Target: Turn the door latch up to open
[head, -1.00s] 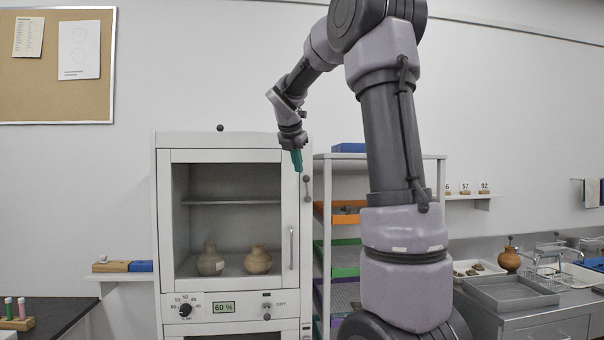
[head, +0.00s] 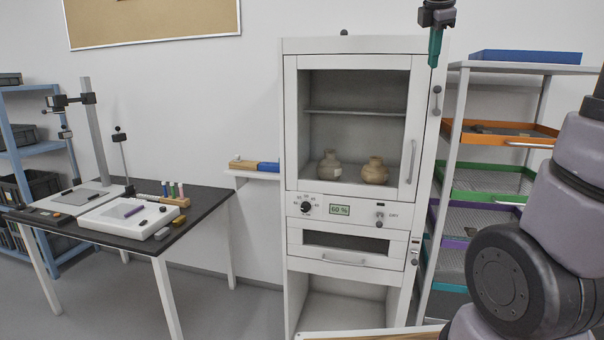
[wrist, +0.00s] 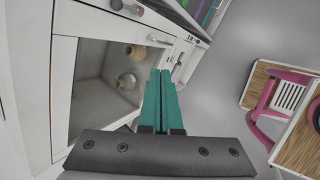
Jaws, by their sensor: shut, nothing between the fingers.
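The white cabinet (head: 345,47) has a glazed door, which looks shut, with an upright bar handle (head: 411,161). To the right of the door is a dark door latch (head: 437,101); its arm hangs down from a round pivot. My gripper (head: 434,65) points down with its teal fingers together and empty. In the head view it appears just above the latch, with a gap between; depth is hard to judge.
Two clay pots (head: 374,171) stand behind the glass. A second latch (head: 414,255) sits beside the lower drawer. A rack of coloured trays (head: 500,137) stands close on the right. A black-topped table (head: 205,205) is at left. The wrist view shows a pink chair (wrist: 268,105).

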